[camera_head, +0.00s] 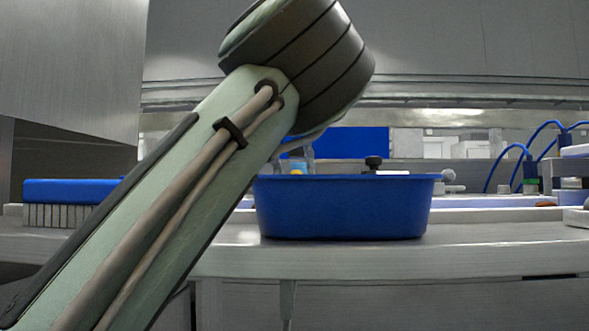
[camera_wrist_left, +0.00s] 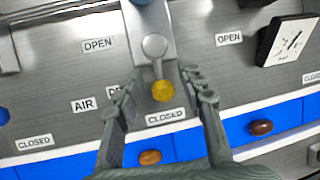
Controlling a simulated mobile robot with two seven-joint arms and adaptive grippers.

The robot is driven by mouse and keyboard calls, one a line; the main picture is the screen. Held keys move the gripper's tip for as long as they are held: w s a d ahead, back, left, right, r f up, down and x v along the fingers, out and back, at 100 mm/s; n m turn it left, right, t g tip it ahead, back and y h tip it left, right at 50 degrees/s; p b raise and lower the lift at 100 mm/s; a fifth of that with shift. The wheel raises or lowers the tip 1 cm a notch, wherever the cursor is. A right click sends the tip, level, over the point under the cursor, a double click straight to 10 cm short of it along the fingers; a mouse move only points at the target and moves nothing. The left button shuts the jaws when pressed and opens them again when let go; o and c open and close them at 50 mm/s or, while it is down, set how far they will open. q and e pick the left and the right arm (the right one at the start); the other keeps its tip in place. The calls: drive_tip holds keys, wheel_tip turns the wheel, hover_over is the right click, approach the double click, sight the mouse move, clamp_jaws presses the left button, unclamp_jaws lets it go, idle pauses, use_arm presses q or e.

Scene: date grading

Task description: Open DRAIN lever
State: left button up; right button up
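In the left wrist view, the lever (camera_wrist_left: 158,68) hangs from a round grey pivot on a steel panel, and its yellow knob (camera_wrist_left: 163,91) points down toward a CLOSED label (camera_wrist_left: 166,116). An OPEN label (camera_wrist_left: 98,44) is up and left of it. A label starting with "D" beside the lever is partly covered by a finger. My left gripper (camera_wrist_left: 160,73) is open, with one finger on each side of the lever and visible gaps to the knob. In the head view my left arm hides much of this area. My right gripper is not in view.
A blue tub (camera_head: 343,210) stands on the steel counter (camera_head: 480,240) in front of the panel area. A blue-topped brush-like object (camera_head: 72,190) is at left. Blue hoses (camera_head: 520,150) rise at right. Brown dates (camera_wrist_left: 262,127) lie along a blue strip (camera_wrist_left: 189,146) below the panel.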

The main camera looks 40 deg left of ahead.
use_arm(q)
drive_tip(key=shift+c, duration=0.2)
clamp_jaws()
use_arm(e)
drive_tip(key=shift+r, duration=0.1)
